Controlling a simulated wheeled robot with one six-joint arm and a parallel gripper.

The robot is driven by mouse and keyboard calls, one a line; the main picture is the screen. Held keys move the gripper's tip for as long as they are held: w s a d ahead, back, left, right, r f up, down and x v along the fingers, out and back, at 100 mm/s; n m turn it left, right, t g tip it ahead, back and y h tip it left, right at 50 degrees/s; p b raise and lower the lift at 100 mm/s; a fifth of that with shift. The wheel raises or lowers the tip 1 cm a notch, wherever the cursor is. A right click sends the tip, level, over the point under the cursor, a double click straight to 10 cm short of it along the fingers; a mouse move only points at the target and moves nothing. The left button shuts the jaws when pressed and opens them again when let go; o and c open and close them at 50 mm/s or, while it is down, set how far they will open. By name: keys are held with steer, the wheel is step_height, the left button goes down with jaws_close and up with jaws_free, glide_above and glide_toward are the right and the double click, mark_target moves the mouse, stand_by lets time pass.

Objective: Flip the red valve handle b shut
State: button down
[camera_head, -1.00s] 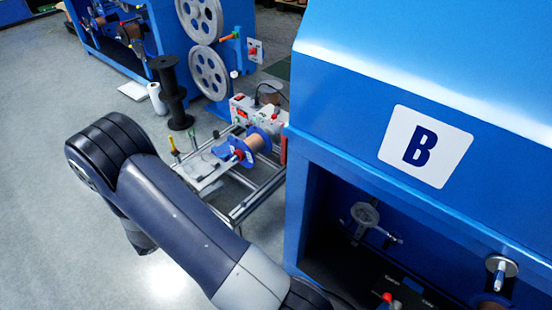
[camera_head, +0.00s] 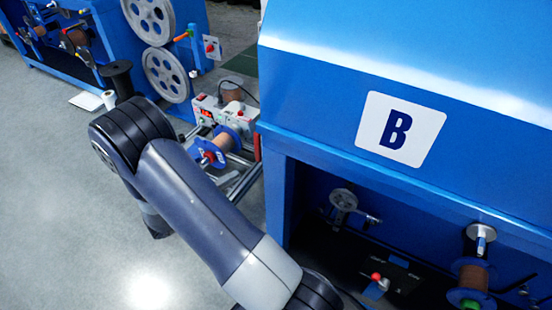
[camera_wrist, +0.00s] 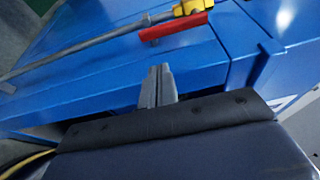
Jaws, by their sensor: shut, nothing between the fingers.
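In the wrist view, a red valve handle (camera_wrist: 175,27) lies at the top, joined to a yellow valve body (camera_wrist: 191,7) that the frame edge cuts off. A thin grey pipe (camera_wrist: 90,45) leads to the valve, and the handle lies roughly along it. My gripper (camera_wrist: 158,70) is shut and empty, pointing towards the handle, with its fingertips apart from it over a blue panel. No letter shows on this handle. In the head view I cannot make out the handle or my gripper, only my arm.
A blue machine with a B sign (camera_head: 400,129) fills the right of the head view. Behind my arm stand a bench with a spool (camera_head: 217,147), a black reel (camera_head: 117,78) and grey pulley wheels (camera_head: 166,75). The grey floor at left is clear.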

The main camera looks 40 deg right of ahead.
mark_target(256, 155)
stand_by(0.4)
steer(key=d+b, duration=0.1)
steer(key=d, duration=0.9)
steer(key=shift+b, duration=0.4)
steer(key=shift+w+a+m+p, duration=0.1)
steer(key=shift+w+m+p, duration=0.3)
steer(key=shift+m, duration=0.1)
steer(key=w+m+p, duration=0.1)
steer(key=m+y, duration=0.1)
steer(key=shift+w+a+r+m+p, duration=0.1)
steer(key=shift+w+a+m+p, duration=0.25)
steer(key=shift+w+m+p, duration=0.05)
steer(key=w+a+r+m+t+y, duration=0.2)
steer(key=w+r+m+t+y, duration=0.1)
steer(key=m, duration=0.6)
steer(key=shift+w+r+m+t, duration=0.4)
steer(key=shift+w+r+t, duration=0.2)
steer(key=shift+w+r, duration=0.75)
